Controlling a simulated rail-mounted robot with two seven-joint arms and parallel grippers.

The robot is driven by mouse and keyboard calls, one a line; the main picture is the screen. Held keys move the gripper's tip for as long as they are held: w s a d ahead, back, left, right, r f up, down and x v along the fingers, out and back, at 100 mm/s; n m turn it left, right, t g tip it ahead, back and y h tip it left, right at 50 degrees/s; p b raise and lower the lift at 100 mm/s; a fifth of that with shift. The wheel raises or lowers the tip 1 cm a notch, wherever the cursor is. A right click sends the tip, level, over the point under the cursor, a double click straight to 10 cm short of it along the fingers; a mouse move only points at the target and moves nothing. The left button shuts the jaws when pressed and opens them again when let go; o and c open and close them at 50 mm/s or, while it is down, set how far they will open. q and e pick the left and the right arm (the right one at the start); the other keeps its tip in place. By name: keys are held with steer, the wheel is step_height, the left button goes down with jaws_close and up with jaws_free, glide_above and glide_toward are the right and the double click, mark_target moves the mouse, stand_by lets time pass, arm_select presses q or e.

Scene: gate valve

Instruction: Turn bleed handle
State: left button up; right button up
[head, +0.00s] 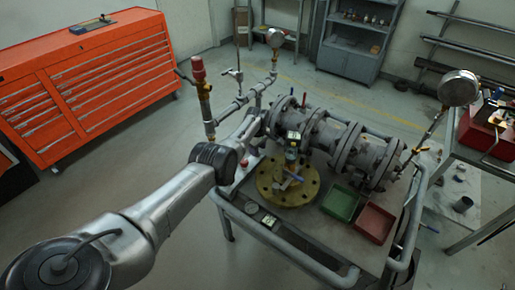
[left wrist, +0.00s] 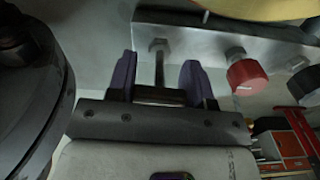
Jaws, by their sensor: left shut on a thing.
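A yellow round flange (head: 270,190) lies on the cart top, and a small pale metal valve block (head: 289,184) stands over it. My left gripper (head: 291,163) points down at the block. In the left wrist view, its two purple fingers (left wrist: 158,80) are on either side of a dark bar-like handle (left wrist: 158,97), which is mostly hidden by the gripper body. A thin stem (left wrist: 159,66) runs from it to a nut on the metal block (left wrist: 190,42). A red knob (left wrist: 247,76) sits on the same block, beside the fingers. My right gripper is not visible.
Grey flanged pipework (head: 325,140) stands close behind the gripper. A green bin (head: 341,203) and a red bin (head: 374,222) are at the cart's right front. A pipe with a red-topped valve (head: 198,68) rises at the left. An orange tool cabinet (head: 85,85) stands further back.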

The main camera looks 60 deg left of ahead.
arm_select(q)
steer(key=o, duration=0.9)
steer(key=shift+r, duration=0.15)
steer(key=shift+r+p, duration=0.3)
steer(key=shift+p, duration=0.1)
step_height(320, 180, up, 6)
steer(key=p, duration=0.4)
step_height(320, 180, up, 5)
steer(key=shift+p, duration=1.05)
steer(key=shift+r, duration=0.95)
